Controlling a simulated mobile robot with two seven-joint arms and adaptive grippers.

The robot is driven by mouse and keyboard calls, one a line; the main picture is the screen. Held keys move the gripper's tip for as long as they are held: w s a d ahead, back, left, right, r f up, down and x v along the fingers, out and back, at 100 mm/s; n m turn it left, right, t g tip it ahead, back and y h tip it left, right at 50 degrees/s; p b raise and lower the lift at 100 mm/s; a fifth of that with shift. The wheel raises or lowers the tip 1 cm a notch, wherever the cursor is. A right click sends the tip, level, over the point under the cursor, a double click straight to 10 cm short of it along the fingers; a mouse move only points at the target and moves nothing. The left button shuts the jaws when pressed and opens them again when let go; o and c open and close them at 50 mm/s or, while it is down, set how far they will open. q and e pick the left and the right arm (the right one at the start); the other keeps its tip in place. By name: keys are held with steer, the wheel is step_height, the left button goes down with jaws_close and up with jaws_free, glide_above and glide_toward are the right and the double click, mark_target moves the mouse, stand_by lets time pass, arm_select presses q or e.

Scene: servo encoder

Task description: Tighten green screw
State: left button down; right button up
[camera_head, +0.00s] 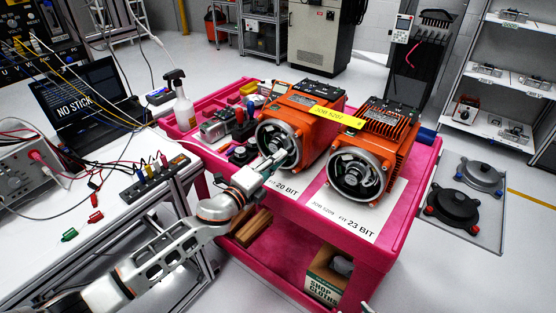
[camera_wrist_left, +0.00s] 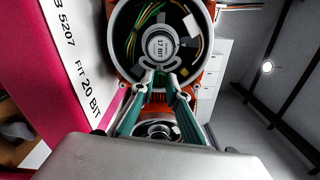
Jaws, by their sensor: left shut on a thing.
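The left orange servo motor (camera_head: 300,122) stands on the pink cart with its round open end facing me. Inside that end, a silver round encoder marked 17 BIT (camera_wrist_left: 163,45) sits among coloured wires in the left wrist view. My left gripper (camera_wrist_left: 161,77) reaches into the housing, its two teal-sided fingers at the lower edge of the encoder. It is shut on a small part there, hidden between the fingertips. I cannot make out a green screw. In the head view the left gripper (camera_head: 277,160) is at the front of this motor. My right gripper is not in view.
A second orange motor (camera_head: 372,150) stands close on the right. Labels for 20 BIT and 23 BIT lie on the pink cart (camera_head: 395,262). A spray bottle (camera_head: 181,105) stands behind left. The bench at left holds a laptop (camera_head: 88,98), cables and a green plug (camera_head: 69,234).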

arm_select(q)
steer(key=shift+f, duration=0.15)
stand_by(0.3)
steer(key=c, duration=2)
jaws_free()
steer(key=shift+a, duration=0.1)
steer(key=shift+o, duration=0.2)
steer(key=v, duration=1.2)
steer(key=shift+s, duration=0.1)
